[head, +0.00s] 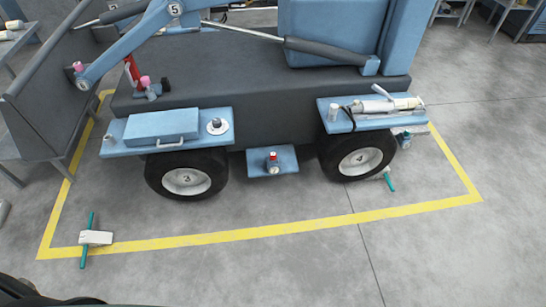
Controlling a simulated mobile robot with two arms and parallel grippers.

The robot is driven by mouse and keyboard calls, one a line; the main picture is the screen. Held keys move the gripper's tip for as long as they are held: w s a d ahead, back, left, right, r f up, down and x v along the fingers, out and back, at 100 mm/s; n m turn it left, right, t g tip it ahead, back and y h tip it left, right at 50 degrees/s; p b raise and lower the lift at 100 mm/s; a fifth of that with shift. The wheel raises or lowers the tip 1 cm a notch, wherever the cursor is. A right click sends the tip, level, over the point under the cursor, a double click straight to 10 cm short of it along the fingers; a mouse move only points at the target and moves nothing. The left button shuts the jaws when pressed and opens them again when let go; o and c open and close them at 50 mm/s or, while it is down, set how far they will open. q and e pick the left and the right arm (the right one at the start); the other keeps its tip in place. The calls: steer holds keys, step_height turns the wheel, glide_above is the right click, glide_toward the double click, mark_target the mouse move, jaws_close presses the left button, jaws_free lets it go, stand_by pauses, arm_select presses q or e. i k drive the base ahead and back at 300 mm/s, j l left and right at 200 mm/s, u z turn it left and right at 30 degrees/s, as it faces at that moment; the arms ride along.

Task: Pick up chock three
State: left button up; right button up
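A white block with a teal handle (97,238), which looks like a wheel chock, lies on the floor at the lower left. It sits over the yellow line near its corner, apart from the wheel marked 3 (187,180). No number shows on it, so I cannot tell whether it is chock three. A second teal-handled piece (389,181) is on the floor beside the wheel marked 4 (360,161), partly hidden by that wheel. Neither of my grippers is in view.
A blue and grey wheeled machine (240,85) stands inside a yellow floor outline (290,228). Blue side platforms (115,150) and a low blue step (260,170) jut toward me.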

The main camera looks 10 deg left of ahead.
mark_target(90, 239)
steer(key=u, duration=2.25)
steer(key=i+j+z, duration=0.1)
steer(key=i+j, duration=0.15)
steer(key=i, duration=0.3)
steer(key=i+j+z, duration=0.1)
steer(key=i+j, duration=0.15)
steer(key=i, duration=0.25)
steer(key=i+j+z, duration=0.1)
steer(key=i+j, duration=0.2)
steer(key=i, duration=0.2)
steer(key=i+j+z, duration=0.1)
steer(key=i+j, duration=0.25)
steer(key=i, duration=0.15)
